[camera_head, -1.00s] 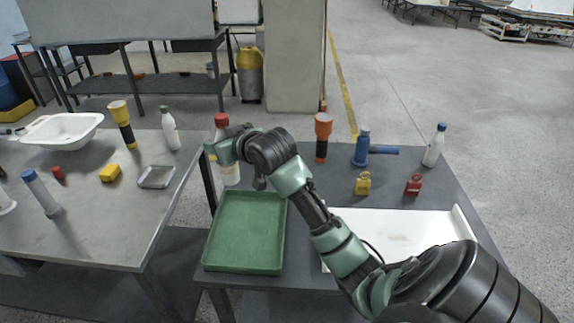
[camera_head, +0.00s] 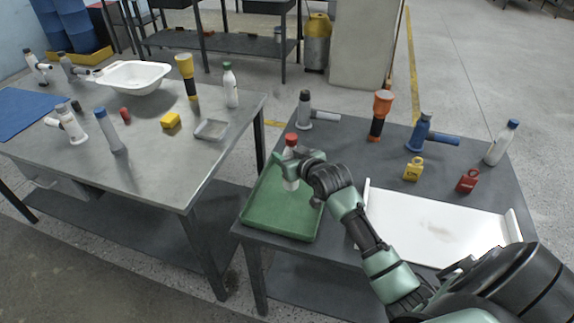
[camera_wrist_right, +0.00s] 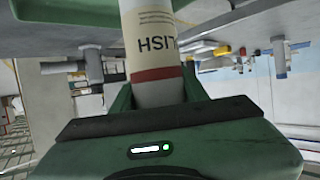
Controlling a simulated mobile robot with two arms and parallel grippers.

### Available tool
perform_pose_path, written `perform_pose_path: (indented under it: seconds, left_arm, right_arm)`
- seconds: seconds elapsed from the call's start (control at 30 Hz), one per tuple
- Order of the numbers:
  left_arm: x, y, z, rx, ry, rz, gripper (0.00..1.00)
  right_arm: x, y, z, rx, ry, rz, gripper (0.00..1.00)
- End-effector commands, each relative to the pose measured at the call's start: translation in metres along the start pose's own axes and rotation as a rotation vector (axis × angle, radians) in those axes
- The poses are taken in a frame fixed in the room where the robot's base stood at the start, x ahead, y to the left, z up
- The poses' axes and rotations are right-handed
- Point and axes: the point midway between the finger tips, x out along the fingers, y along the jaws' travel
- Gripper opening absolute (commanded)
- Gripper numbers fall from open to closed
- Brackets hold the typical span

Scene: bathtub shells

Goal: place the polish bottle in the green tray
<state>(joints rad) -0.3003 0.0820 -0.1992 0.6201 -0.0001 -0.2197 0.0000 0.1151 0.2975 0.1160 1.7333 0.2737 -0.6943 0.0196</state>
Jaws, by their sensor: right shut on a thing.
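The polish bottle (camera_head: 290,161) is white with a red cap. It stands nearly upright over the far part of the green tray (camera_head: 270,228). I cannot tell whether its base touches the tray floor. My right gripper (camera_head: 302,166) is shut around the bottle's body, coming in from the right. In the right wrist view the bottle (camera_wrist_right: 155,45) sits between the fingers, with part of its label and a dark red band showing. Green tray surface (camera_wrist_right: 70,12) shows along the top of that view. The tray's floor is otherwise empty. My left gripper is not in view.
On the same table are a grey tool (camera_head: 305,112), an orange flashlight (camera_head: 381,112), a blue tool (camera_head: 424,134), a blue-capped bottle (camera_head: 501,145), yellow (camera_head: 413,171) and red (camera_head: 467,182) weights, and a white board (camera_head: 437,228). A gap separates the left table (camera_head: 170,160).

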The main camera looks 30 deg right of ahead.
Motion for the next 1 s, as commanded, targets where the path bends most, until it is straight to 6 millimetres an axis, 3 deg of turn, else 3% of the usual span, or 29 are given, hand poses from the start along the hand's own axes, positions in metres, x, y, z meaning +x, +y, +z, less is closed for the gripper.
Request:
perform_pose_path:
  seconds: [0.23, 0.67, 0.7, 0.77, 1.0]
  left_arm:
    - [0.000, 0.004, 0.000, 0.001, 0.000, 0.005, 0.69]
    - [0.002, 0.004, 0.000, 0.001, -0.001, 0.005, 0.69]
    - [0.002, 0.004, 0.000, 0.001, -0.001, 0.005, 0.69]
    - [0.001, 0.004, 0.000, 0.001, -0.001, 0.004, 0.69]
    - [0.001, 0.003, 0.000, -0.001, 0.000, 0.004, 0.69]
  right_arm:
    - [0.013, 0.000, 0.033, 0.000, -0.002, 0.000, 0.00]
    - [0.016, 0.000, 0.040, 0.000, 0.000, 0.000, 0.00]
    - [0.016, 0.000, 0.041, 0.000, -0.001, 0.000, 0.46]
    - [0.016, 0.000, 0.041, 0.000, -0.001, 0.000, 0.63]
    - [0.016, 0.000, 0.040, 0.000, -0.001, 0.000, 0.65]
